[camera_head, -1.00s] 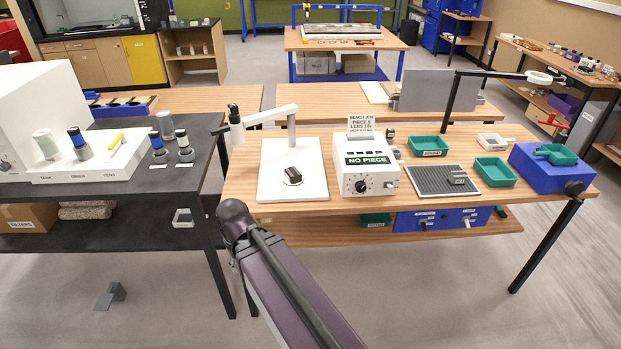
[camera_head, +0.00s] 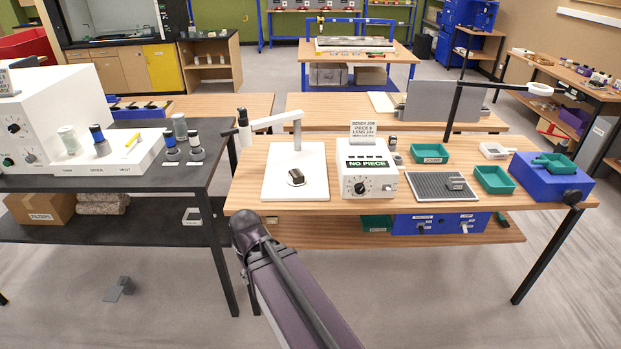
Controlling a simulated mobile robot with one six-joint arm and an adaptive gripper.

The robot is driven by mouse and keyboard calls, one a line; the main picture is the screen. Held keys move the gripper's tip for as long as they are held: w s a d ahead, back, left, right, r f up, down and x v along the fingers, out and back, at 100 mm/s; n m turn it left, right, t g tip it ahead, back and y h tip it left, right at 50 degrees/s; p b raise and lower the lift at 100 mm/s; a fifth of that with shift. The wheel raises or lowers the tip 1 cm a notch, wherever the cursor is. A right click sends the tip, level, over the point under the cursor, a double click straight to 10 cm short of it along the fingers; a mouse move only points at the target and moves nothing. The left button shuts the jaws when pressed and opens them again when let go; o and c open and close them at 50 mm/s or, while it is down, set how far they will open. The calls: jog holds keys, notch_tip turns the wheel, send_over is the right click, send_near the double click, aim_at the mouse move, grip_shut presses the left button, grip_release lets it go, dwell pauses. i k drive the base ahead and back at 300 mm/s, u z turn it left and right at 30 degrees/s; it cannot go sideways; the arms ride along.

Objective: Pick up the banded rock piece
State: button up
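I cannot clearly make out banding on any rock piece at this size. A small dark brown piece (camera_head: 296,177) lies on the white base plate (camera_head: 312,160) of a boom stand on the wooden bench. A small grey piece (camera_head: 456,183) lies on the dark gridded mat (camera_head: 425,190) further right. My dark arm reaches up from the bottom edge to a rounded joint in front of the bench. My gripper is not in view.
A white device reading "NO PIECE" (camera_head: 369,163) stands between the plate and the mat. Green trays (camera_head: 494,180) and a blue box (camera_head: 553,190) fill the right end. A black table (camera_head: 190,190) stands left, with a narrow gap before the wooden bench (camera_head: 250,195).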

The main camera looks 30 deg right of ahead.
aim_at(296, 176)
jog(key=u, duration=0.15)
jog(key=i, duration=0.95)
jog(key=z, duration=0.1)
